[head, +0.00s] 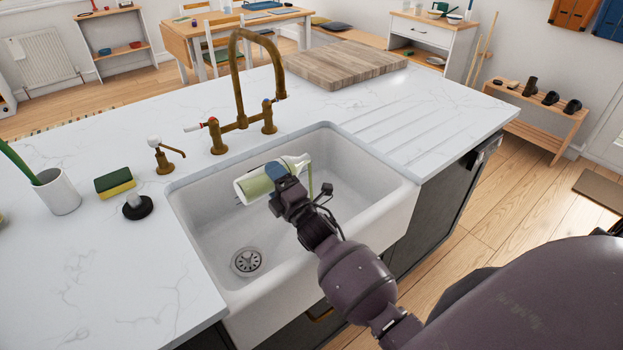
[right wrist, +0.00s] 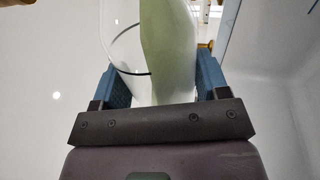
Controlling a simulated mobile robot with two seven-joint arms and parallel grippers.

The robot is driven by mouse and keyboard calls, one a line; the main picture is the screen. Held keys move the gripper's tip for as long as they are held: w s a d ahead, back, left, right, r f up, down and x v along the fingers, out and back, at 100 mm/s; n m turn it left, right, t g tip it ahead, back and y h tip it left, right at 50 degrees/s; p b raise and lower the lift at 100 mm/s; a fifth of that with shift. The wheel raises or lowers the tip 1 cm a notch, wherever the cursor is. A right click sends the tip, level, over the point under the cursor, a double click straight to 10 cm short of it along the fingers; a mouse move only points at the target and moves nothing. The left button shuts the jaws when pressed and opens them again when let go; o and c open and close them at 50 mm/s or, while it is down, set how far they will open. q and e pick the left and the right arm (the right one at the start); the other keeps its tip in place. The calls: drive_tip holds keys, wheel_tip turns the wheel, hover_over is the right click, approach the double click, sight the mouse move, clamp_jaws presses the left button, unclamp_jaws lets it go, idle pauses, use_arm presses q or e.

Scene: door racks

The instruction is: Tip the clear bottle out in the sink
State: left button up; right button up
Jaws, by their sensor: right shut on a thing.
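The clear bottle (head: 254,186) with green liquid in it is over the white sink (head: 207,218) in the head view. It lies nearly on its side, its base to the left and its neck to the right. A thin green strand hangs down from the mouth into the sink and looks like liquid running out. My right gripper (head: 278,174) is shut around the bottle's middle. In the right wrist view the bottle (right wrist: 168,45) sits between the two blue fingers, with green liquid along one side. My left gripper is in neither view.
A brass tap (head: 240,118) stands behind the sink, close to the bottle. A soap pump (head: 158,155), a sponge (head: 115,182), a dark-based brush (head: 137,207) and a white cup (head: 57,192) are left of it. A wooden board (head: 350,65) lies behind. The drain (head: 247,261) is clear.

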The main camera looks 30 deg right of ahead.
drive_tip(key=shift+m, duration=0.3)
drive_tip(key=shift+m+h, duration=0.4)
drive_tip(key=shift+m, duration=0.1)
idle(0.5)
drive_tip(key=shift+d+m, duration=0.1)
drive_tip(key=shift+m, duration=0.4)
drive_tip(key=shift+d+r+m+h+p, duration=0.1)
drive_tip(key=shift+m+h+p, duration=0.35)
drive_tip(key=shift+m, duration=0.25)
idle(0.4)
drive_tip(key=shift+d+m+h, duration=0.15)
drive_tip(key=shift+m+h, duration=0.1)
drive_tip(key=shift+m, duration=0.25)
drive_tip(key=shift+r+m+p, duration=0.2)
drive_tip(key=shift+m+p, duration=0.1)
drive_tip(key=shift+p, duration=0.05)
drive_tip(key=shift+f, duration=0.1)
